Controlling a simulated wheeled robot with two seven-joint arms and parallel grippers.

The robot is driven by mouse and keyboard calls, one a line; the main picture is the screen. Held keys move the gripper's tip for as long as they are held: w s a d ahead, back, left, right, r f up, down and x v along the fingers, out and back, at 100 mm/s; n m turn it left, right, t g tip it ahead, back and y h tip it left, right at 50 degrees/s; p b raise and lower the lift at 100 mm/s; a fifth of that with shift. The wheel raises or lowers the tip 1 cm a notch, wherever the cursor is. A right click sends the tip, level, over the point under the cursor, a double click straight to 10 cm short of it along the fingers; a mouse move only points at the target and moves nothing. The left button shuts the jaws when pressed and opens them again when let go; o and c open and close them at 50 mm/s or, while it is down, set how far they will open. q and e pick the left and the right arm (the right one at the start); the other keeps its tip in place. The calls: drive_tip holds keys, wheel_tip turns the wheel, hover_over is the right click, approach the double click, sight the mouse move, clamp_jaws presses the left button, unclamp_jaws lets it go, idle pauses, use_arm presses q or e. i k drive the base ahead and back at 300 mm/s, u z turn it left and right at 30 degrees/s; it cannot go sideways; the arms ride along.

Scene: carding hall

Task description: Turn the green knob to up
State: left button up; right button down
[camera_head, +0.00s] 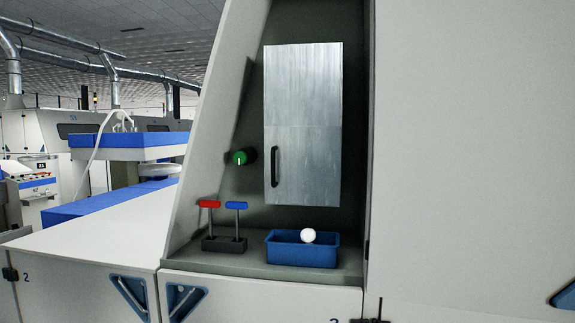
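The green knob (240,158) sits on the dark green inner wall of a machine recess, left of a metal cabinet door. It is round, with a dark base behind its right side. A small pale mark shows on its face, near the middle and lower part. It looks about vertical, but it is too small to tell which end is the pointer. Nothing touches the knob. Neither of my grippers shows in the head view.
The metal door (303,125) is shut, with a black handle (275,167). Below are a red lever (209,204) and a blue lever (236,205) on a black base (224,244). A blue bin (290,254) beside them holds a white ball (308,236). The space before the knob looks clear.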

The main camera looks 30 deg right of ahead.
sight(240, 157)
drive_tip(key=z, duration=0.7)
drive_tip(key=k, duration=0.45)
drive_tip(key=z, duration=0.25)
drive_tip(key=i, duration=1)
drive_tip(key=u, duration=0.7)
